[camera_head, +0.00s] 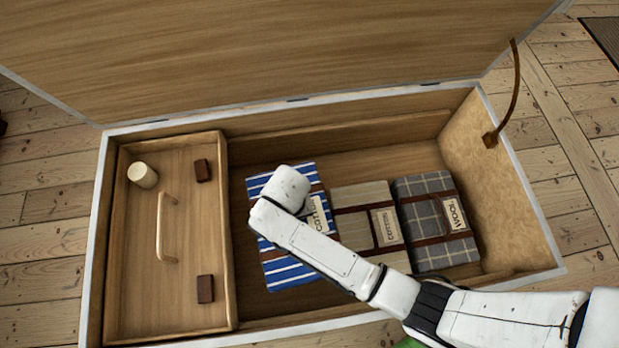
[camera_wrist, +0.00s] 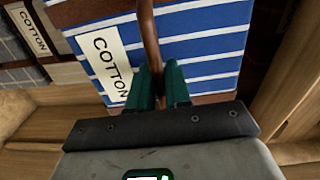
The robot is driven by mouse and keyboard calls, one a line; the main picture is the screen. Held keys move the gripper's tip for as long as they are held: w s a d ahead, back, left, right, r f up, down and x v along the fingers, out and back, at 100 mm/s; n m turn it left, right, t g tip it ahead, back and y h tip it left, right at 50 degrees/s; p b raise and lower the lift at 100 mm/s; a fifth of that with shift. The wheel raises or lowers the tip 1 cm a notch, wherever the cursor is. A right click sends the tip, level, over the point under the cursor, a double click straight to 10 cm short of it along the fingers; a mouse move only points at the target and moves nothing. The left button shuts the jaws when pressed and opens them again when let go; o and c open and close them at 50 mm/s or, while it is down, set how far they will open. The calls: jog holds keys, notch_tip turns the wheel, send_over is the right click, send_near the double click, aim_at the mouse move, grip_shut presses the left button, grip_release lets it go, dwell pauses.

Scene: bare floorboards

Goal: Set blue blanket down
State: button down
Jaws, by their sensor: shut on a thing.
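The blue blanket (camera_head: 287,272) is folded, with white stripes, a brown strap and a "COTTON" label. It is inside the open wooden chest (camera_head: 487,284), left of the other blankets. My gripper is hidden behind my arm in the head view. In the wrist view the blue blanket (camera_wrist: 205,45) fills the upper middle, and my gripper (camera_wrist: 160,75) has its green fingers closed on the brown strap (camera_wrist: 149,38). I cannot tell whether the blanket rests on the chest floor or hangs just above it.
A beige blanket (camera_head: 352,197) and a grey checked "WOOL" blanket (camera_head: 424,188) lie to the right. A wooden tray (camera_head: 190,316) with a handle and a pale cylinder (camera_head: 143,175) fills the chest's left end. The raised lid (camera_head: 280,50) stands behind; a brown strap (camera_head: 515,90) rises at right.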

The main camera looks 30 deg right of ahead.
jog(key=shift+m, duration=0.6)
jog(key=a+f+b, duration=0.1)
jog(key=f+b, duration=0.1)
jog(key=s+a+f+b, duration=0.1)
jog(key=f+b, duration=0.1)
jog(key=a+f+b, duration=0.1)
jog(key=f+b, duration=0.1)
jog(key=shift+s, duration=0.35)
notch_tip(320, 180, down, 10)
jog(key=b, duration=0.5)
jog(key=shift+r, duration=0.15)
jog(key=c, duration=1.1)
grip_release()
jog(key=shift+s, duration=0.1)
jog(key=shift+o, duration=0.2)
notch_tip(320, 180, up, 12)
jog(key=p, duration=0.5)
